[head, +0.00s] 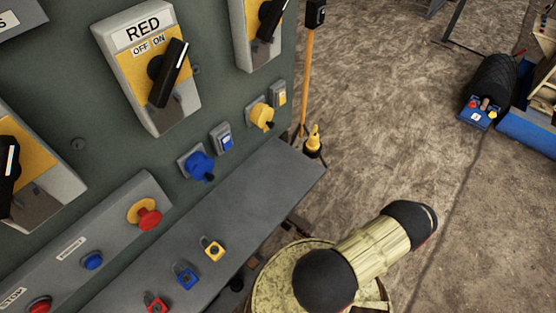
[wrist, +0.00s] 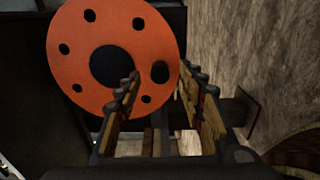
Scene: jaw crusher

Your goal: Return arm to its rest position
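My gripper (wrist: 160,74) shows in the wrist view with its two fingers apart and nothing held between them. An orange disc (wrist: 88,22) with a dark centre and several holes lies beyond the fingertips, at the upper left. I cannot tell how far it is from the fingers. My gripper does not show in the head view, so its place relative to the control panel (head: 85,120) cannot be told.
The panel carries a RED switch (head: 150,65), a blue plug (head: 198,165) and a yellow plug (head: 261,116). Red (head: 157,306), blue (head: 187,277) and yellow (head: 214,250) padlocks lie on the grey shelf (head: 270,180). A drum (head: 270,290) stands at the lower middle.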

